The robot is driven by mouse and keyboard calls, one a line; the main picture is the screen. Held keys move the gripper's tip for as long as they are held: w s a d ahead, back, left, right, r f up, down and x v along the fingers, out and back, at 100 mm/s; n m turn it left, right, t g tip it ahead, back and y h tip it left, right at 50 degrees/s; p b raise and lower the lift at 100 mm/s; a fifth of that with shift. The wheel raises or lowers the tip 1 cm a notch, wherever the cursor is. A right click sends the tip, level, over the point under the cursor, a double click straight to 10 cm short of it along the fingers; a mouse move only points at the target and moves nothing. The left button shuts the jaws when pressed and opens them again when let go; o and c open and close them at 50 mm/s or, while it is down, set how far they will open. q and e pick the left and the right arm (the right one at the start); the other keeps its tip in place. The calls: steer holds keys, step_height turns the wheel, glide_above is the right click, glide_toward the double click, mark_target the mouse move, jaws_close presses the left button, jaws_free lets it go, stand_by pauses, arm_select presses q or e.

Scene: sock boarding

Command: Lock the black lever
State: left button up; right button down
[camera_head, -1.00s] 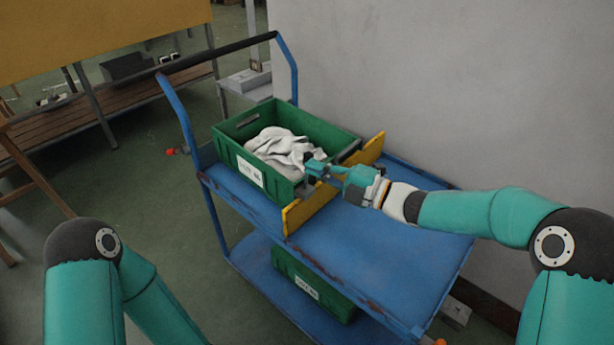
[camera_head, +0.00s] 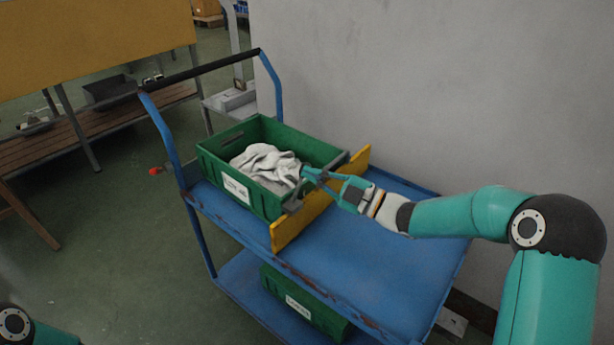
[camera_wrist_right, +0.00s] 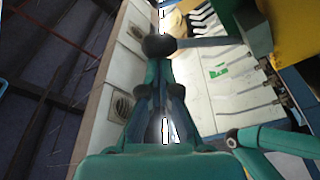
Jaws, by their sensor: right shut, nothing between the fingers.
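The black lever shows in the right wrist view as a dark round knob (camera_wrist_right: 158,46) on a grey rod that runs right. My right gripper (camera_head: 307,174) is shut and empty at the right end of the upper green crate (camera_head: 233,188), by the yellow plate (camera_head: 318,214). In the right wrist view its fingers (camera_wrist_right: 160,98) point at the knob and sit close to it; whether they touch it I cannot tell. In the head view the lever is too small to make out against the dark grey fittings beside the plate. My left gripper is out of view.
Crumpled whitish cloth (camera_head: 265,165) lies in the upper crate. The crate and plate stand on a blue cart (camera_head: 375,262); the deck right of the plate is clear. A second green crate (camera_head: 300,300) sits on the lower shelf. A grey wall (camera_head: 420,90) stands close behind.

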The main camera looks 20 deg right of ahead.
stand_by(0.4)
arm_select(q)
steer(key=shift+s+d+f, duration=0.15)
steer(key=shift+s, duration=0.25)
arm_select(e)
steer(key=s+d, duration=0.6)
steer(key=s, duration=0.4)
steer(key=shift+r, duration=0.35)
